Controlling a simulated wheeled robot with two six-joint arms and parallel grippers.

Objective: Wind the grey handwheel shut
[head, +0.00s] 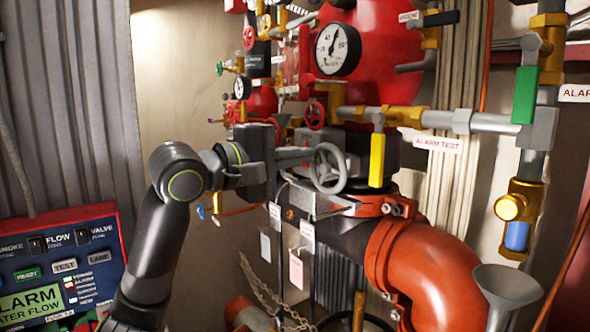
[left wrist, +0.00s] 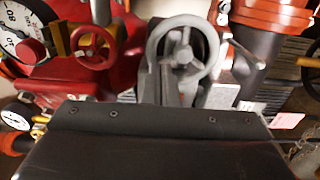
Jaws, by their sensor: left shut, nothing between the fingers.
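The grey handwheel (head: 327,168) is near the middle of the head view, on the front of a dark grey housing above the red pipe. It also shows in the left wrist view (left wrist: 184,54), top centre, with its rim and hub visible. My left gripper (head: 308,156) comes in from the left with its fingers shut and empty. The fingertips are close to the wheel's left side and overlap it in the picture. I cannot tell whether they touch it. My right gripper is in neither view.
A smaller red handwheel (head: 315,115) sits just above and left of the grey one. A yellow lever (head: 377,158) hangs to its right. A large red pipe (head: 425,265) bends down below. An alarm panel (head: 60,265) stands at lower left, and a funnel (head: 507,285) at lower right.

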